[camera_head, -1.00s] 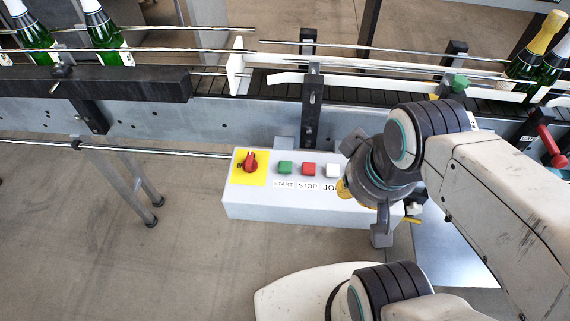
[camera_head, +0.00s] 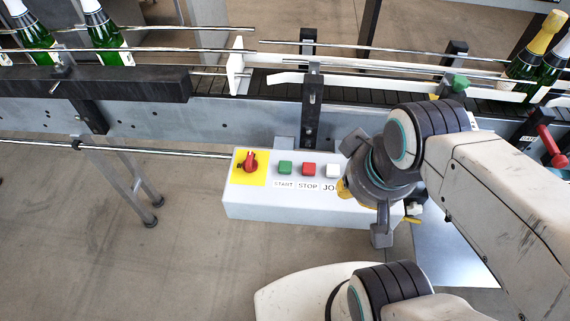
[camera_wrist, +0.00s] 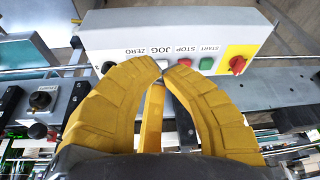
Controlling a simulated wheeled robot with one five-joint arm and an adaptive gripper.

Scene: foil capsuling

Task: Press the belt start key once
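The green START key (camera_head: 285,168) sits on the sloped top of a pale control box (camera_head: 270,205), above its START label. It also shows in the wrist view (camera_wrist: 207,63), to the right of my fingertips. The red STOP key (camera_head: 309,169) and a white key (camera_head: 332,170) by the JOG label stand to its right in the head view.
A red rotary switch on a yellow plate (camera_head: 250,166) is at the box's left end. The conveyor (camera_head: 380,96) with rails runs behind the box. Green bottles (camera_head: 108,35) stand at the left, and more (camera_head: 535,55) at the right. A red-handled lever (camera_head: 550,140) is at far right.

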